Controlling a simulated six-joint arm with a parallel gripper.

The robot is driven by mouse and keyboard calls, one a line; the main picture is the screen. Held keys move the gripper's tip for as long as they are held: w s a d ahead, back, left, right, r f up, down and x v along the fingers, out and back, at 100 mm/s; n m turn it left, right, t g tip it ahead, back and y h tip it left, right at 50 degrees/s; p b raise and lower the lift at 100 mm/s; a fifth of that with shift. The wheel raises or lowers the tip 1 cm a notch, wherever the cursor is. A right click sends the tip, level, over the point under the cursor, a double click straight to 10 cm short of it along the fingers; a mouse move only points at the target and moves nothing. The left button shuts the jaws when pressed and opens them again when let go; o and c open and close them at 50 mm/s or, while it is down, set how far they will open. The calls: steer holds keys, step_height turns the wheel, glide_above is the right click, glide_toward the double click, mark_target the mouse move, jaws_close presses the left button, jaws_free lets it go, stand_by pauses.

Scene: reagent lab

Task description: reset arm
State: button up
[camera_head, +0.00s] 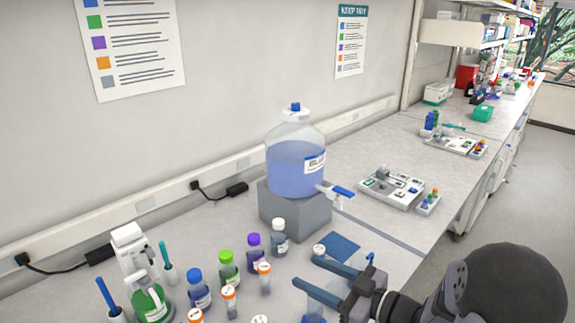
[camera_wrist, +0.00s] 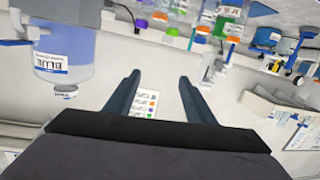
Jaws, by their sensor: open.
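My gripper (camera_head: 308,270) is at the lower right of the head view, over the bench front, with its two dark fingers apart and nothing between them. The wrist view, which looks upside down, also shows the open, empty fingers (camera_wrist: 159,79). A large jug of blue liquid (camera_head: 295,165) stands on a grey block (camera_head: 295,212), behind and left of the gripper. The jug also shows in the wrist view (camera_wrist: 62,55). A clear bluish vessel (camera_head: 322,297) is partly hidden behind the fingers.
Several capped bottles, such as a purple-capped one (camera_head: 255,253) and a green-capped one (camera_head: 229,270), stand left of my gripper. A blue mat (camera_head: 343,245) lies behind it. A grey tray (camera_head: 392,192) sits further back. Bench around the tray is mostly clear.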

step_height(320, 180, up, 4)
steer(key=w+d+t, duration=0.1)
steer(key=w, duration=0.1)
steer(key=w+d+f+m+h+b, duration=0.3)
steer(key=d+f+m+h, duration=0.2)
steer(key=d+f+h, duration=0.3)
steer(key=s+d+f+m+g+h+b, duration=0.25)
steer(key=s+d+f+h, duration=0.2)
steer(key=f, duration=0.35)
steer(key=s+a+f+m+g+b, duration=0.1)
steer(key=s+a+f+m+g, duration=0.1)
steer(key=s, duration=0.8)
steer(key=s+a+f+m+g+b, duration=0.1)
steer(key=s+a+f+m+g, duration=0.1)
steer(key=s+g, duration=0.4)
steer(key=s+a+f, duration=0.1)
steer(key=s+f, duration=0.1)
steer(key=s, duration=0.2)
steer(key=shift+s+f+g+b, duration=0.3)
steer(key=shift+f+g, duration=0.05)
steer(key=shift+h, duration=0.25)
